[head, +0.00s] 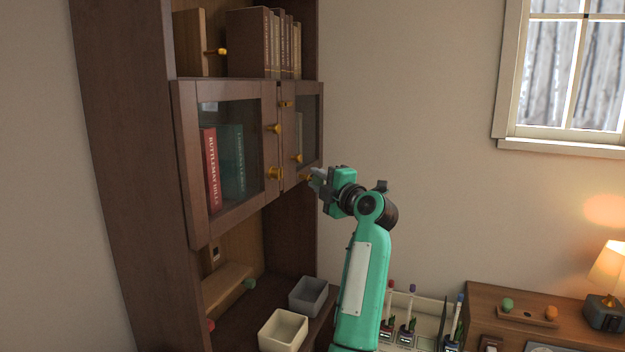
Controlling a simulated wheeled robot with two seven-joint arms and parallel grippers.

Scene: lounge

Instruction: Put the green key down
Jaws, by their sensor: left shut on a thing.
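A little green shows at the fingertips, which fits the green key, but the key's shape is mostly hidden and too small to make out. I cannot tell whether the fingertips touch the cabinet. My right gripper is out of view.
Below are a cream bin (283,330) and a grey bin (308,295). On the right, a wooden sideboard (480,292) holds a small tray (528,317) with a green piece (507,304) and an orange piece (551,312), and a lamp (606,290).

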